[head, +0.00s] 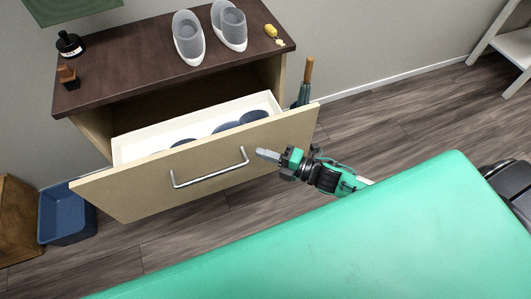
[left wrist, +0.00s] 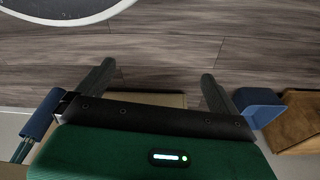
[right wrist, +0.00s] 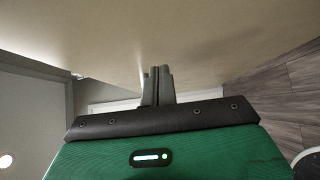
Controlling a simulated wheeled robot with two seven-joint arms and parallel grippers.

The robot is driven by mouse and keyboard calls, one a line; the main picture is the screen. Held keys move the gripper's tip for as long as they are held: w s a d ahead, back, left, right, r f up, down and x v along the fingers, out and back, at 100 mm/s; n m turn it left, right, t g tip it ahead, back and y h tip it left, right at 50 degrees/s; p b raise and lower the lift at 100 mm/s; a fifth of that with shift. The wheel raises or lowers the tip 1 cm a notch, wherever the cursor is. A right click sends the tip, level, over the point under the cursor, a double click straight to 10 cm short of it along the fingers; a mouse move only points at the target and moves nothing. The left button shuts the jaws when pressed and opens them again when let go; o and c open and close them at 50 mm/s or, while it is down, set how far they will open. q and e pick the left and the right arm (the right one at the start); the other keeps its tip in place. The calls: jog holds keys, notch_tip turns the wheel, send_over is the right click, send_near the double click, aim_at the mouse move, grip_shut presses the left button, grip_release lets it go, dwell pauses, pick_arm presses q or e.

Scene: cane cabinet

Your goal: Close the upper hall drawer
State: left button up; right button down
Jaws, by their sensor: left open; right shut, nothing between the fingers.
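The upper hall drawer (head: 125,194) is pulled well out of the dark-topped cabinet (head: 120,82). Its pale front carries a silver bar handle (head: 208,176), and its white inside holds several dark blue things. My right gripper (head: 260,154) is shut and empty, in front of the drawer front just right of the handle. In the right wrist view my right gripper's fingers (right wrist: 158,78) are together below a broad pale surface; I cannot tell whether they touch it. My left gripper (left wrist: 157,75) is open and empty in the left wrist view, over the floor, and out of the head view.
Grey shoes (head: 188,36), a dark bottle (head: 70,44) and a yellow item (head: 271,30) are on the cabinet top. An umbrella (head: 304,84) stands at its right. A blue bin (head: 66,213) and a brown box (head: 18,222) are at left. Open floor lies right.

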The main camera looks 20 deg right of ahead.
pick_arm(q)
notch_tip(320, 180, up, 14)
jog(key=t+b, duration=0.1)
jog(key=b, duration=0.5)
jog(key=shift+w+r+t, duration=0.2)
jog(key=shift+w+t, duration=0.1)
jog(key=shift+w, duration=0.15)
pick_arm(e)
jog(key=w, duration=2.5)
jog(key=shift+w+d+r, duration=0.15)
jog(key=shift+w+r, duration=0.1)
jog(key=shift+w, duration=0.05)
